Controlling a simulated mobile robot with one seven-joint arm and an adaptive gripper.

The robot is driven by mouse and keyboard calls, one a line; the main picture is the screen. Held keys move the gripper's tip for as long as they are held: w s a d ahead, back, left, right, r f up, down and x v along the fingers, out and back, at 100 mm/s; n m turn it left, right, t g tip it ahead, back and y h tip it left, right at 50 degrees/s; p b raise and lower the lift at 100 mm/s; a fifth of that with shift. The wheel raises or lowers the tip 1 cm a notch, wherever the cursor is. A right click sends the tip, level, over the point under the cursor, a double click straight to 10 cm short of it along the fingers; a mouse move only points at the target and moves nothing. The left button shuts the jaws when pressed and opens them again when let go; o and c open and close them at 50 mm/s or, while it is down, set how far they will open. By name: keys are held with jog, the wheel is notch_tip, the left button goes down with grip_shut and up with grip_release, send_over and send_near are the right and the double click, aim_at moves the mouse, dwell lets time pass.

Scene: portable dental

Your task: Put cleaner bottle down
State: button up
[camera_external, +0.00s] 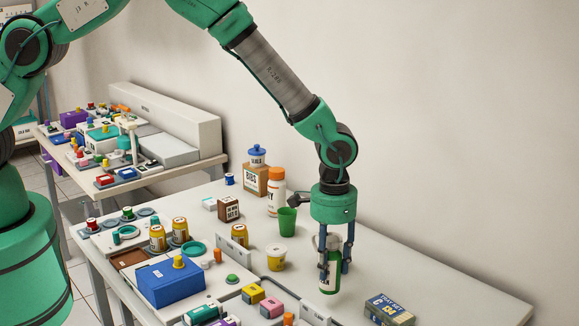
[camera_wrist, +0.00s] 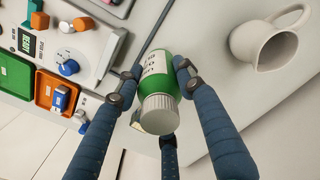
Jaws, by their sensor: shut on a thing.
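The cleaner bottle (camera_external: 329,279) is green with a pale label and a white cap. My gripper (camera_external: 335,266) points straight down over the right part of the near table and is shut on the bottle. In the wrist view the bottle (camera_wrist: 157,82) sits between my blue fingers, its white cap (camera_wrist: 160,114) towards the camera. The bottle looks upright in the external view. Its base is at or just above the tabletop (camera_external: 418,283); I cannot tell if it touches.
A dark labelled box (camera_external: 389,309) lies to the right of the bottle. A white mug (camera_wrist: 272,46) shows in the wrist view. The tabletop behind the dark box is bare.

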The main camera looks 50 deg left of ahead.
aim_at(332, 239)
jog(key=shift+f, duration=0.7)
jog(key=shift+f, duration=1.9)
jog(key=shift+f, duration=0.15)
jog(key=o, duration=1.3)
notch_tip(332, 239, up, 12)
jog(key=shift+r, duration=0.15)
